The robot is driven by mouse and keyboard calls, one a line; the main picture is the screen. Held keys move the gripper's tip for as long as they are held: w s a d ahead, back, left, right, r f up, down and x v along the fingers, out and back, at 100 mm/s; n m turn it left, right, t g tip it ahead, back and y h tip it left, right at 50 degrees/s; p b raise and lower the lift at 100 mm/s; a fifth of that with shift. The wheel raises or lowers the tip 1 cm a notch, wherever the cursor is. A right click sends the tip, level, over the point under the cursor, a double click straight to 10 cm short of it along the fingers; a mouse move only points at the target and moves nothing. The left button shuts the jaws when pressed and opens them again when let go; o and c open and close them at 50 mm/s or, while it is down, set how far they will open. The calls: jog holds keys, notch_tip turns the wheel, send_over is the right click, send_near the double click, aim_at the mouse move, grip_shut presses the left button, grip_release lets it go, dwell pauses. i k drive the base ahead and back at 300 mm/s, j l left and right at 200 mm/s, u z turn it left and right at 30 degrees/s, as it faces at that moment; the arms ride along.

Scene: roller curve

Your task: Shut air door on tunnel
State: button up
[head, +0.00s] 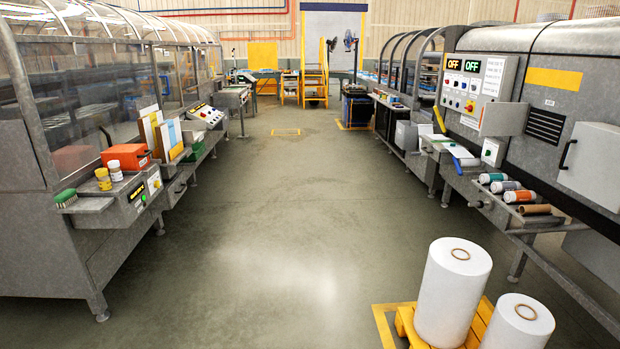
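The tunnel (540,45) is the long grey metal machine with a rounded hood along the right side. Its side carries a small "AIR" label (549,102) above a black slotted vent (545,127). To the right of the vent is a pale grey door (592,170) with a black handle (567,153) on its left edge. A flat grey panel (504,119) sticks out between the control box and the vent. My gripper is not in view.
A control box (475,85) shows two "OFF" displays. Below it, a ledge holds several rolls or cans (505,186). White film rolls (453,290) on a yellow pallet (404,322) stand before the tunnel at lower right. Another machine (45,230) lines the left. The middle floor (275,220) is clear.

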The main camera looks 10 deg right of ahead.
aim_at(506, 119)
jog(key=i+j, duration=0.1)
jog(key=i, duration=0.65)
jog(key=i+j+z, duration=0.1)
jog(key=i, duration=0.7)
jog(key=i+j+z, duration=0.15)
jog(key=i, duration=2.3)
jog(key=i+z, duration=0.45)
jog(key=i+j+z, duration=0.25)
jog(key=i+z, duration=0.2)
jog(key=i, duration=0.2)
jog(key=i+z, duration=0.25)
jog(key=z, duration=0.25)
jog(key=i+z, duration=0.25)
jog(key=z, duration=0.2)
jog(key=i+j+z, duration=0.1)
jog(key=i+z, duration=0.15)
jog(key=z, duration=0.25)
jog(key=i+j+z, duration=0.2)
jog(key=z, duration=0.25)
